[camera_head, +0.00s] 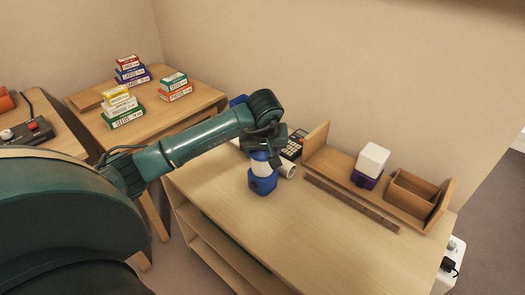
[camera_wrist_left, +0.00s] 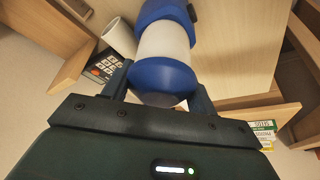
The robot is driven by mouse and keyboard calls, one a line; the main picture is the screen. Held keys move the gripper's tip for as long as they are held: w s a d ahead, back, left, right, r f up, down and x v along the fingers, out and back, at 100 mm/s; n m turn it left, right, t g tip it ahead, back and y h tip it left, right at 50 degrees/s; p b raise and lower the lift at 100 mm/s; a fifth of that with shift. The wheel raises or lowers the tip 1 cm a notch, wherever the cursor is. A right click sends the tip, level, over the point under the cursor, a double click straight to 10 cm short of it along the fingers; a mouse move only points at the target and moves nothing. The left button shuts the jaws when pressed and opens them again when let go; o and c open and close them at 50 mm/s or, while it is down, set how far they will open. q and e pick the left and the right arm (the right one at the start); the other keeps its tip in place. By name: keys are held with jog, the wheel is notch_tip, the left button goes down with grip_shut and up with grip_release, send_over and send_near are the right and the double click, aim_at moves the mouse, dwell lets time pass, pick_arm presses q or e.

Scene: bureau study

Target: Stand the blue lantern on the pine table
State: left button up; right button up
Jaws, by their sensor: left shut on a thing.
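The blue lantern (camera_head: 262,184), with a blue base and a white middle, is upright at the desk's back left part in the head view. In the left wrist view the lantern (camera_wrist_left: 164,45) fills the space between the fingers, its blue cap nearest the gripper. My left gripper (camera_head: 266,151) is shut on the lantern's top from above. I cannot tell whether the base touches the desk. A wooden table (camera_head: 153,119) with stacked card boxes stands at the back left. The lantern is over the paler desk (camera_head: 235,215), not over that table. My right gripper is not in view.
A white cylinder (camera_head: 288,170) and a calculator (camera_head: 294,146) are close beside the lantern. A wooden organizer (camera_head: 405,204), a purple-and-white object (camera_head: 370,165) and a flat strip (camera_head: 350,204) lie to the right.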

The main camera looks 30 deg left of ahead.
pick_arm(q)
jog(key=shift+f, duration=0.15)
jog(key=o, duration=1.6)
jog(key=shift+c, duration=0.2)
